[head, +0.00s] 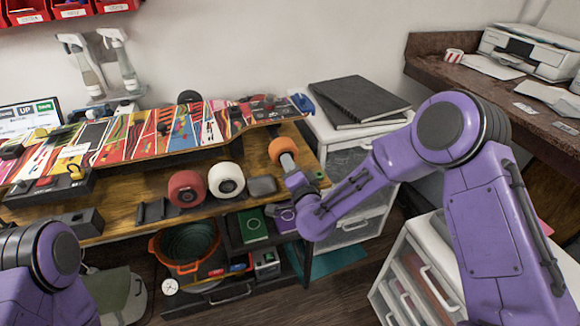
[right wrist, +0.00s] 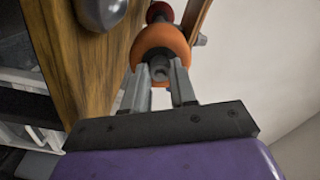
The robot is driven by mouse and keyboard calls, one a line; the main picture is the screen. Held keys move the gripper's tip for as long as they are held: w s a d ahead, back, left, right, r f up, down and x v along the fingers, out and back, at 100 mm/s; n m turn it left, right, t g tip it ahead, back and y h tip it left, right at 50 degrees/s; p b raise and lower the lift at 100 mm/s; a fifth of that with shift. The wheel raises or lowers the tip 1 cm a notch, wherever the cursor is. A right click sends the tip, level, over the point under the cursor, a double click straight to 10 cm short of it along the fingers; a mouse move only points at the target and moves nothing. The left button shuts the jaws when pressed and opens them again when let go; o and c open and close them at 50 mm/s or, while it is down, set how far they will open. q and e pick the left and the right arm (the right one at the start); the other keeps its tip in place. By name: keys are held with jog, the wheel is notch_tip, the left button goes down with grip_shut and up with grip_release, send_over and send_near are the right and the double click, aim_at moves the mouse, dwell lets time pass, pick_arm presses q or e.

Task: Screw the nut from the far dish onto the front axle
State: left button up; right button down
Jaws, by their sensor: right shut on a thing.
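A colourful skateboard (head: 170,135) lies across the wooden bench. An orange wheel (head: 281,150) sits at its right end; it also shows in the right wrist view (right wrist: 160,48). My right gripper (head: 288,163) is at the outer face of this wheel. In the right wrist view its fingers are shut around a small grey round piece, seemingly the nut (right wrist: 160,72), in line with the wheel's centre. The axle is mostly hidden by wheel and fingers, so I cannot tell how far the nut sits on it. The left arm shows at lower left; its gripper is out of view. I cannot make out the far dish.
A red wheel (head: 187,188), a white wheel (head: 226,180) and a grey rounded object (head: 262,186) stand along the bench's front edge, left of my right gripper. A white drawer unit (head: 352,200) with black notebooks (head: 358,98) stands right of the bench.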

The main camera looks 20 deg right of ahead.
jog(key=m, duration=0.4)
jog(key=shift+d, duration=0.1)
jog(key=c, duration=0.8)
grip_release()
jog(key=shift+m, duration=0.4)
jog(key=shift+c, duration=1.3)
jog(key=shift+s, duration=0.1)
